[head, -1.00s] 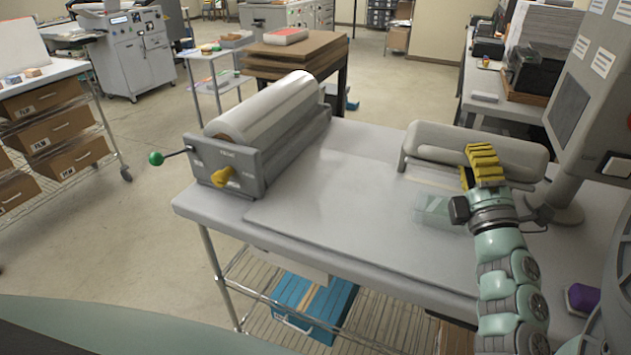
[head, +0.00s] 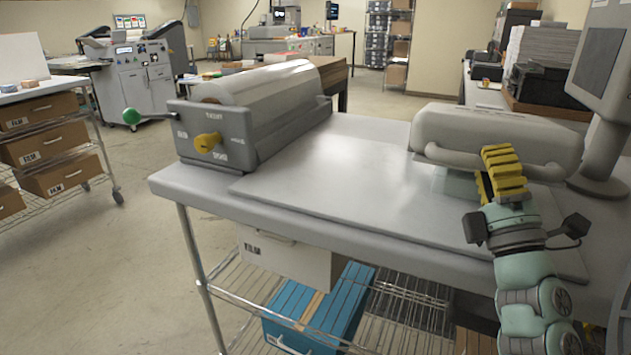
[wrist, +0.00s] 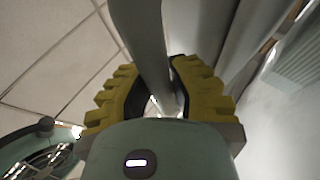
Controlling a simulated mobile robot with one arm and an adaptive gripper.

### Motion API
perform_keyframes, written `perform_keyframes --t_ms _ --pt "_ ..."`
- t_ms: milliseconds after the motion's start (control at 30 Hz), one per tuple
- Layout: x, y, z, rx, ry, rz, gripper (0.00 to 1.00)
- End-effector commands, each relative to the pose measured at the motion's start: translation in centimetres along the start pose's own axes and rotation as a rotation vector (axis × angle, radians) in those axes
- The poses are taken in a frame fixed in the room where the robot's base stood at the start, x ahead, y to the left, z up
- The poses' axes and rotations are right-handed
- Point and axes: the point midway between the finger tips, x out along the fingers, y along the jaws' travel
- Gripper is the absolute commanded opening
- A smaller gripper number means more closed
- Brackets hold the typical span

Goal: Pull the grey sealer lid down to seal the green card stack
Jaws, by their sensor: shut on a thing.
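The grey sealer lid (head: 495,128) is at the right of the worktable in the head view, with a curved handle bar (head: 455,155) along its front. My gripper (head: 503,172), with yellow ribbed fingers, is at the right part of that bar. In the wrist view the fingers (wrist: 158,95) are closed around the grey bar (wrist: 140,40). A small greenish patch (head: 460,186) shows under the lid's front edge, left of my gripper. It looks like the green card stack, but most of it is hidden by the lid.
A roll laminator (head: 255,110) with a yellow knob and a green-tipped lever stands at the table's left. The flat table middle (head: 350,185) is clear. A monitor on a stand (head: 600,90) is close by on the right. A blue crate (head: 315,310) sits on the wire shelf below.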

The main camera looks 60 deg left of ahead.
Motion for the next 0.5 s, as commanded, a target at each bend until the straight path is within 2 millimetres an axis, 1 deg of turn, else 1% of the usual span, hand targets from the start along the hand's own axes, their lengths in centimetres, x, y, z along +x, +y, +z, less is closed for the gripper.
perform_keyframes --t_ms 33,200,500 --pt "-0.5 -0.45 -0.36 0.0 0.005 0.002 0.0" --pt "-1.0 -0.79 -0.62 0.0 0.007 0.003 0.0" --pt "-1.27 -0.91 -0.79 0.0 0.01 0.006 0.0"
